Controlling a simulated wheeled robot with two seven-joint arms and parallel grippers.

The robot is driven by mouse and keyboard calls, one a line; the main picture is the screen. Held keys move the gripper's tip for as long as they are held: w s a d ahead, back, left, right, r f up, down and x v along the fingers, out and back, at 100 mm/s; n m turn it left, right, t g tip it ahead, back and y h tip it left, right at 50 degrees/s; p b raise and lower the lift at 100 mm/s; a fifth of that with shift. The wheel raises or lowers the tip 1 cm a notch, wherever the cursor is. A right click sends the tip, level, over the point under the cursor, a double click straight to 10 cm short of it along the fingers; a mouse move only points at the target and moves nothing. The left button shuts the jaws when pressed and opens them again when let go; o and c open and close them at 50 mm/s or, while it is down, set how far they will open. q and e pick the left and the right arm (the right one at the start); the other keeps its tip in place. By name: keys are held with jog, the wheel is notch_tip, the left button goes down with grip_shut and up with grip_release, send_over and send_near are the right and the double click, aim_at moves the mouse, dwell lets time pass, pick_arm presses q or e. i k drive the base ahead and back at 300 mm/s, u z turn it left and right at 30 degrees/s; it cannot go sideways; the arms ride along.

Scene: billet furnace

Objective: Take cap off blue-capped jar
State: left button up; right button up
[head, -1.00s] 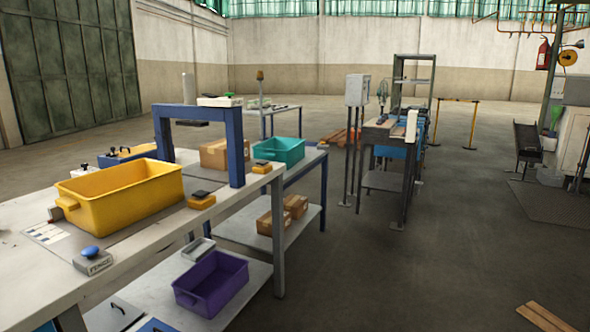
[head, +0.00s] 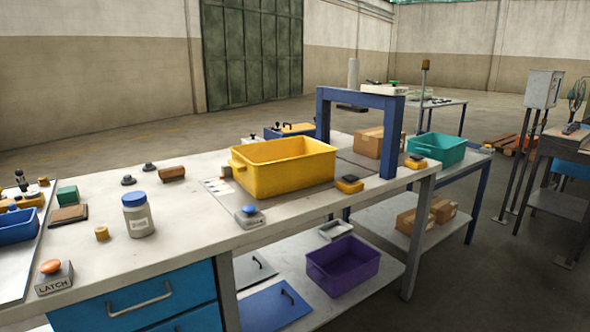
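The blue-capped jar (head: 139,218) stands upright on the white workbench, left of the yellow bin. Its blue cap (head: 133,198) sits on top. The jar body is pale with a label on its side. Neither of my grippers shows in the head view.
On the workbench (head: 185,228) are a yellow bin (head: 290,172), a blue-button box (head: 250,216), a LATCH button box (head: 54,276), a small brass-coloured cylinder (head: 102,233) and a brown block (head: 172,173). A blue frame (head: 391,140) stands at the right. Bench space around the jar is mostly clear.

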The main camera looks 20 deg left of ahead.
aim_at(138, 219)
jog(key=u, duration=4.45)
jog(key=k, duration=1.45)
jog(key=z, duration=1.95)
